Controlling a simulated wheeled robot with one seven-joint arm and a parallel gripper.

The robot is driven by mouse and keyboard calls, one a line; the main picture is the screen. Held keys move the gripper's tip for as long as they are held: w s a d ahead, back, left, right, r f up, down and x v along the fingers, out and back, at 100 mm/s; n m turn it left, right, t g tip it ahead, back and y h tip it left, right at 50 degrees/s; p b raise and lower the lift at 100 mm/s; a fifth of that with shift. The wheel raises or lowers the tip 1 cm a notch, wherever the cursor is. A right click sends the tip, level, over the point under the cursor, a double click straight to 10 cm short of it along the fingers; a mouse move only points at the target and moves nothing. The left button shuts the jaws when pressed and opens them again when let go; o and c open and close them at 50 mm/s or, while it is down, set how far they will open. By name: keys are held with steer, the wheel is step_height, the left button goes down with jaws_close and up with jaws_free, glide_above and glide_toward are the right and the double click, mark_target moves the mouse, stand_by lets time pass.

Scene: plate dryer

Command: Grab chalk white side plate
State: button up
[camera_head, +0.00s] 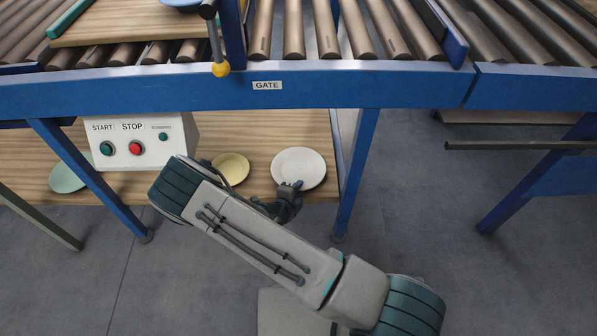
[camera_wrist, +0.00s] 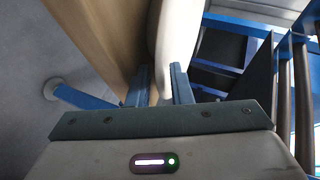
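The chalk white side plate (camera_head: 299,166) lies on the wooden lower shelf under the conveyor, at the shelf's front right. My gripper (camera_head: 292,187) is at the plate's near rim in the head view. In the wrist view, the plate (camera_wrist: 178,35) shows nearly edge-on, with its rim between the two fingers of my gripper (camera_wrist: 159,77). The fingers are apart, one on each side of the rim, with a gap visible on the shelf side. Whether either finger touches the plate cannot be told.
A yellow plate (camera_head: 231,167) lies just left of the white one, and a green plate (camera_head: 68,177) farther left. The wooden shelf (camera_head: 322,130) sits below the blue conveyor frame (camera_head: 345,88). A blue leg (camera_head: 357,165) stands right of the white plate. A START/STOP box (camera_head: 150,155) hangs at left.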

jaws_close()
